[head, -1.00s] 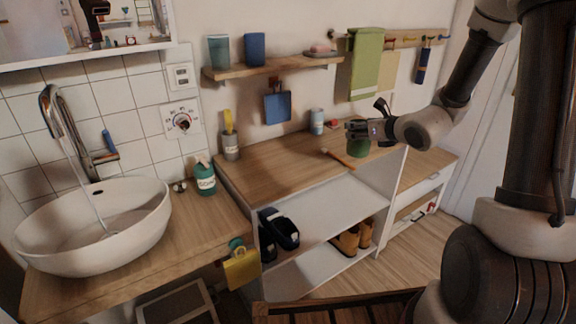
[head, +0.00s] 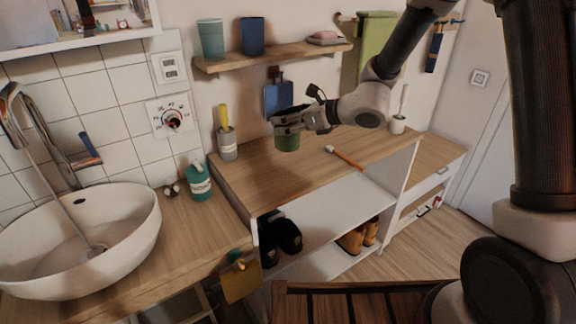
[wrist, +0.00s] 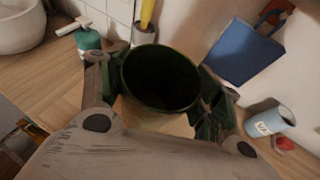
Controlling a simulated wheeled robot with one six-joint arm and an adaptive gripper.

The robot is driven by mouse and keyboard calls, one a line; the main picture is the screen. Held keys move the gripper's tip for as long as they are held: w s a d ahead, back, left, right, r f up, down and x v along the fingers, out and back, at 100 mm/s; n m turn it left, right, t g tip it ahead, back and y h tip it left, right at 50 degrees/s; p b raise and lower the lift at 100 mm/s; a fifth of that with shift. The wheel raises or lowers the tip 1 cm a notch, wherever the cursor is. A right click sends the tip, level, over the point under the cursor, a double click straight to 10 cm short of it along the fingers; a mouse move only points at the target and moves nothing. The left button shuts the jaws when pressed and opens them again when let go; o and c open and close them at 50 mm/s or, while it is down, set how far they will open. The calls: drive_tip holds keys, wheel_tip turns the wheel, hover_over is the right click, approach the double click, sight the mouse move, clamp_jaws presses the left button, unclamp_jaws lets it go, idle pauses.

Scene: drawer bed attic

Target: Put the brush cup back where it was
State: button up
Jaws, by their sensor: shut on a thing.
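My gripper (head: 289,122) is shut on a dark green cup (head: 287,143), which I take to be the brush cup. The gripper holds it near its rim, apparently a little above the wooden counter (head: 262,184). In the wrist view the cup (wrist: 160,78) is upright between the two fingers, its mouth open and its inside dark, with nothing seen in it. A brush with an orange handle and white head (head: 346,157) lies on the counter to the right of the cup.
A grey cup with a yellow item (head: 227,148) stands at the counter's left end. A blue board (head: 278,101) hangs behind. A pale blue can (wrist: 268,122) and a red item (wrist: 284,143) show in the wrist view. The counter's front left is clear.

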sight(288, 149)
wheel_tip(288, 149, down, 9)
drive_tip(key=shift+f, duration=0.1)
idle(0.4)
drive_tip(key=o, duration=1.3)
drive_tip(key=shift+f, duration=0.1)
